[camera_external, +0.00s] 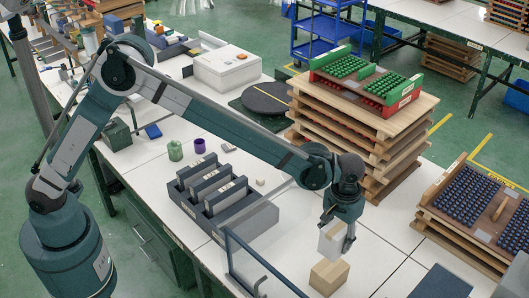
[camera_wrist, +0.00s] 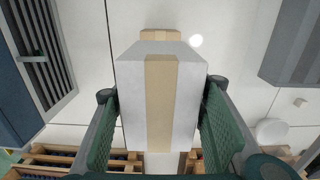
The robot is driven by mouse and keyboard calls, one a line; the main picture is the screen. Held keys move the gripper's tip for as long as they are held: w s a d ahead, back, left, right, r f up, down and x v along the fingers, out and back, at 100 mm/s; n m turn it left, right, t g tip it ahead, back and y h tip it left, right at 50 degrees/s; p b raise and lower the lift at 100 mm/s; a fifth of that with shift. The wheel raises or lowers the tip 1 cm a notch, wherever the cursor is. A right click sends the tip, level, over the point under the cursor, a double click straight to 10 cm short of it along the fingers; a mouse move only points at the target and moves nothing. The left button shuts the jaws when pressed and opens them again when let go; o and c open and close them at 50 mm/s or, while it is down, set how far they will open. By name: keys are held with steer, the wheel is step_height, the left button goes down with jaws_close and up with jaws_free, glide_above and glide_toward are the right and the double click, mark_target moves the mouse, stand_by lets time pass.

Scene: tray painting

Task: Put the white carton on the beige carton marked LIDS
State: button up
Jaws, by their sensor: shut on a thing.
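My gripper (camera_external: 340,229) is shut on the white carton (camera_external: 331,242), which hangs upright below the wrist. In the wrist view the white carton (camera_wrist: 130,97), with a tan tape strip along its middle, sits between the two green finger pads (camera_wrist: 161,92). The beige carton (camera_external: 329,277) stands on the white table below the white carton. In the wrist view only a small edge of the beige carton (camera_wrist: 160,34) shows beyond the white one. I cannot tell whether the two cartons touch. No LIDS marking is readable.
A grey-blue divided box (camera_external: 215,195) stands to the left, and a clear panel with a blue frame (camera_external: 250,262) stands nearer. A tall stack of wooden trays (camera_external: 370,140) rises behind my gripper. Another tray stack (camera_external: 470,220) is at the right. Some bare table surrounds the beige carton.

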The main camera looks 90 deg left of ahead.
steer(key=shift+f, duration=0.1)
glide_above(331, 267)
steer(key=shift+a+f, duration=0.1)
steer(key=shift+f, duration=2.9)
steer(key=shift+f, duration=1.9)
steer(key=shift+f, duration=0.2)
steer(key=o, duration=1)
steer(key=shift+o, duration=0.2)
steer(key=shift+r, duration=0.2)
step_height(331, 267, up, 12)
steer(key=shift+r, duration=0.1)
